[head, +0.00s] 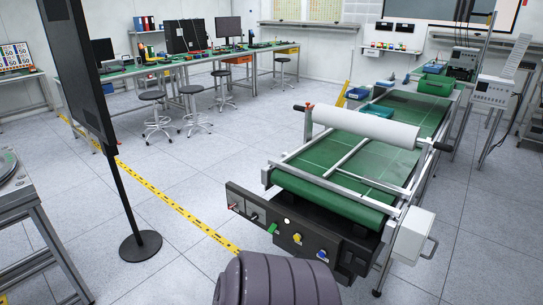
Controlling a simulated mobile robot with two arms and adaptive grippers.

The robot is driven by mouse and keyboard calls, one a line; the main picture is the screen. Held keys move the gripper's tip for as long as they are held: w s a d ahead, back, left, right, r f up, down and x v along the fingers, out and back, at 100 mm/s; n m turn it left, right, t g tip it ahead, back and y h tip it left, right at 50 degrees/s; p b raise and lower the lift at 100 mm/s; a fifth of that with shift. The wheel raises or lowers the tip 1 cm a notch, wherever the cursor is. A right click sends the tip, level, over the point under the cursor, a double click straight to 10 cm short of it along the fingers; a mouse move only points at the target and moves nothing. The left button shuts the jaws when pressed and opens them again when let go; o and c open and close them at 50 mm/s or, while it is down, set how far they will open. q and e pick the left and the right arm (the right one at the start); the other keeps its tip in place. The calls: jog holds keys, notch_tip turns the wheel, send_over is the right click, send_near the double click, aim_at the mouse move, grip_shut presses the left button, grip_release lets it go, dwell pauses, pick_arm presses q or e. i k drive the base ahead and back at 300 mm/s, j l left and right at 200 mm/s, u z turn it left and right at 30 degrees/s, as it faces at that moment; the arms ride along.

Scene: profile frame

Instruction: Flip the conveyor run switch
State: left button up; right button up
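The conveyor (340,173) has a green belt and a metal frame, and runs from the front centre toward the back right. A dark control panel (300,245) sits across its near end. Neither of my grippers is in view.
A grey ribbed form (278,282) at the bottom covers the floor before the panel. A dark screen on a stand (140,245) stands left, with yellow-black tape (180,205) running across the floor. A white roll (365,127) spans the conveyor. Floor between stand and conveyor is mostly clear.

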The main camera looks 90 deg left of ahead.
aim_at(272, 230)
jog(key=u, duration=2.7)
